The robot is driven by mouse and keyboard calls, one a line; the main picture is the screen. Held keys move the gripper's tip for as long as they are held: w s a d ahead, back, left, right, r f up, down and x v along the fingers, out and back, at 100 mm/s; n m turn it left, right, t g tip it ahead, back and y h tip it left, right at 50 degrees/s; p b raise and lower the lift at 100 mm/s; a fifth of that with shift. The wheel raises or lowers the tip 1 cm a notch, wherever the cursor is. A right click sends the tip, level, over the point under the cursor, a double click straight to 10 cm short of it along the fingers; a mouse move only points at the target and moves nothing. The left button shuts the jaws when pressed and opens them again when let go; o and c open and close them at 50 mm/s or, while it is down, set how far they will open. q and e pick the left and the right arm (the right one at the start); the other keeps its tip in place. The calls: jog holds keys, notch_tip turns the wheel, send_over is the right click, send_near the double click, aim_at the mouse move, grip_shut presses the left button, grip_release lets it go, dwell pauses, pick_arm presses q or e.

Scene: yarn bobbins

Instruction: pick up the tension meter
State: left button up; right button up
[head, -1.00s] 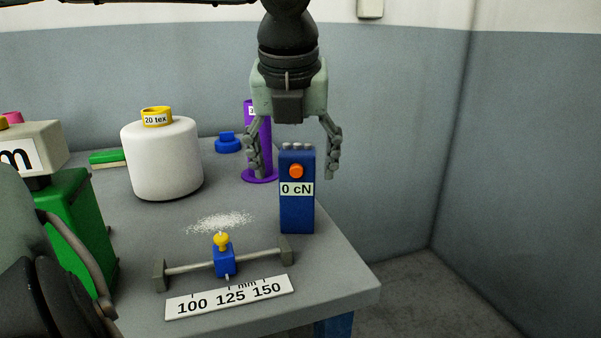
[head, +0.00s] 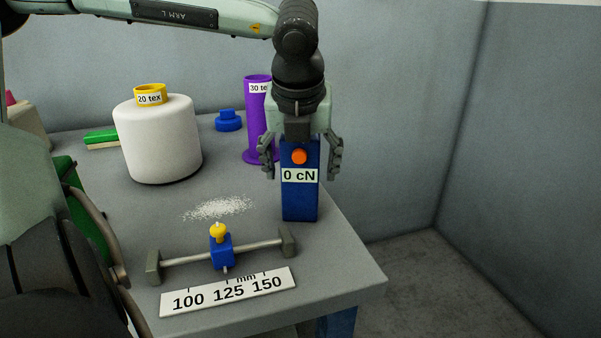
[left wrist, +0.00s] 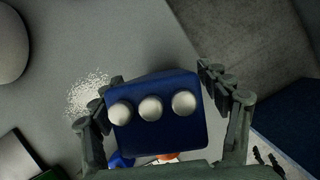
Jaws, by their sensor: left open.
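The tension meter (head: 299,205) is an upright blue block with an orange button and a "0 cN" label, standing on the table near its right edge. My left gripper (head: 301,172) is above it, pointing down and open, with one finger on each side of the meter's upper part. In the left wrist view the meter's top (left wrist: 155,110), with three silvery knobs, lies between the two fingers. A gap shows at the right finger; whether the left finger touches cannot be told. My right gripper is not clearly in view.
A sliding gauge with a blue slider (head: 221,250) and a scale plate (head: 228,292) lie in front. A white bobbin (head: 157,140), a purple tube (head: 257,120), a blue knob-like piece (head: 228,121) and a green brush-like block (head: 102,137) stand behind. White powder (head: 218,208) lies mid-table.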

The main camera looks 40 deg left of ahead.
pick_arm(q)
jog(key=shift+f, duration=0.1)
jog(key=c, duration=1.2)
jog(key=shift+c, duration=1.2)
jog(key=shift+w+a+r, duration=0.1)
jog(key=shift+r, duration=0.1)
